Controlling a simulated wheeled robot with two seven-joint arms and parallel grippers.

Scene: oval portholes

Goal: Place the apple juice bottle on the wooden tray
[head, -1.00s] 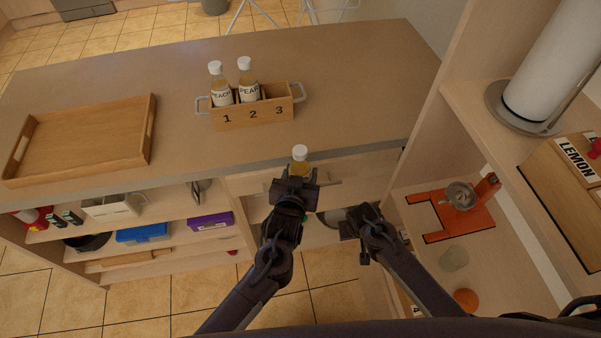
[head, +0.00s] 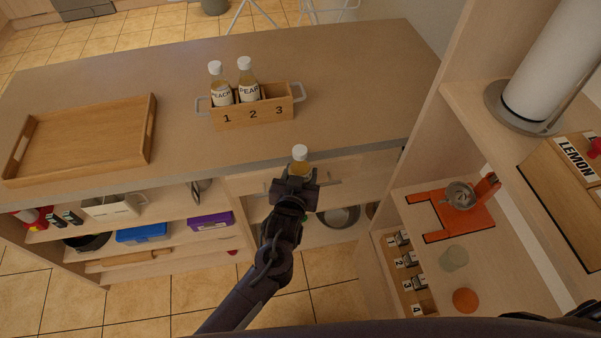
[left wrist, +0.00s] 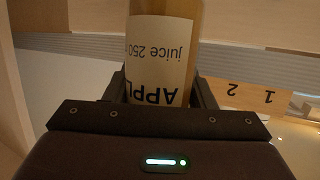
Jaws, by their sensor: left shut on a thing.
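The apple juice bottle (head: 299,160) has a white cap and amber juice. Its label, partly reading APPL and juice 250, shows upside down in the left wrist view (left wrist: 160,60). My left gripper (head: 294,183) is shut on the bottle and holds it in front of the counter's near edge. The gripper hides the bottle's lower part in the head view. The wooden tray (head: 83,139) lies empty on the counter at the left, well away from the bottle. My right gripper is not in view.
A wooden crate (head: 253,113) numbered 1, 2, 3 stands on the counter (head: 340,85), with peach (head: 220,92) and pear (head: 248,90) bottles in it. Slot 3 looks empty. Open counter lies between tray and crate. A shelf unit with an orange juicer (head: 462,213) stands at the right.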

